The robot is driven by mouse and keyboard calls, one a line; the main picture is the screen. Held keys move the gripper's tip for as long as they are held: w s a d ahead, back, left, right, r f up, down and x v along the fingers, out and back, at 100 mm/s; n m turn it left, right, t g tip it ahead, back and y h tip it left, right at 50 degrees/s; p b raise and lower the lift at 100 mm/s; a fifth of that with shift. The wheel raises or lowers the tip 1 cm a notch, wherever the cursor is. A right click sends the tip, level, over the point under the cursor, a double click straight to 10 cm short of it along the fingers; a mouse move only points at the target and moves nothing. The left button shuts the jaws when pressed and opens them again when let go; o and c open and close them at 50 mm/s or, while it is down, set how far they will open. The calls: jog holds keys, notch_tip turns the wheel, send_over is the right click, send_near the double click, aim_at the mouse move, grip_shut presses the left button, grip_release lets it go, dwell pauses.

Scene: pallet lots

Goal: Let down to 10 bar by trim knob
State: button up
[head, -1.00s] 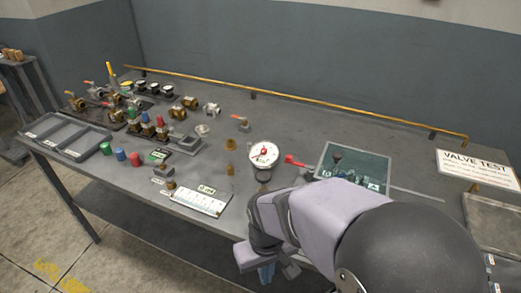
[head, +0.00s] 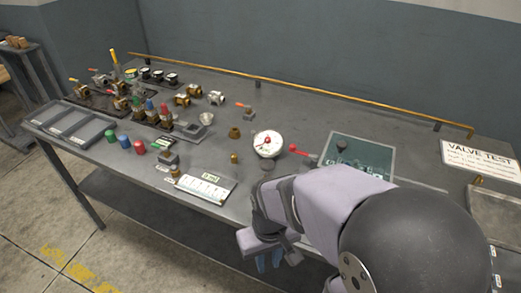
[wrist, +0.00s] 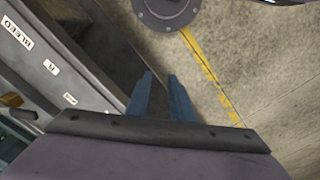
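A round white gauge (head: 268,144) with a red needle stands near the middle of the bench; its reading is too small to tell. A red-handled valve (head: 303,152) is just right of it. Right of that is a dark teal panel (head: 372,150) with a dark knob (head: 342,145) on it; I cannot tell if this is the trim knob. My arm hides the panel's lower part. My gripper (head: 269,262) hangs beyond the bench's front edge, away from these things. In the wrist view its two blue fingers (wrist: 160,98) are apart with nothing between them.
The bench (head: 310,115) has a brass pipe (head: 290,86) along the back. Valves, coloured caps and a grey tray (head: 72,125) fill the left. A white scale card (head: 206,188) lies near the front. A "VALVE TEST" sign (head: 482,158) stands at right. Floor (wrist: 255,70) lies below my gripper.

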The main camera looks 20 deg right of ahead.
aim_at(234, 156)
jog(key=shift+o, duration=1.4)
jog(key=w+r+p, duration=0.1)
jog(key=w+r, duration=0.1)
jog(key=w, duration=0.2)
jog(key=w+r+m+t+p, duration=0.1)
jog(key=w+r+p, duration=0.1)
jog(key=w, duration=0.2)
jog(key=w+a+r+m+t+y+p, duration=0.1)
jog(key=w+r+p, duration=0.1)
jog(key=w, duration=0.3)
jog(key=shift+w+r, duration=0.1)
jog(key=shift+r, duration=0.5)
jog(key=w+d+r+n+t+p, duration=0.1)
jog(key=w+p, duration=0.2)
jog(key=w, duration=0.7)
jog(key=w+d+r+n+t+h+p, duration=0.1)
jog(key=w+d+r+p, duration=0.1)
jog(key=w, duration=0.8)
jog(key=shift+d+t+p, duration=0.25)
jog(key=shift+t+p, duration=0.05)
jog(key=shift+p, duration=0.35)
jog(key=shift+f, duration=0.2)
jog(key=shift+p+x, duration=1.25)
jog(key=shift+x, duration=2.2)
grip_shut()
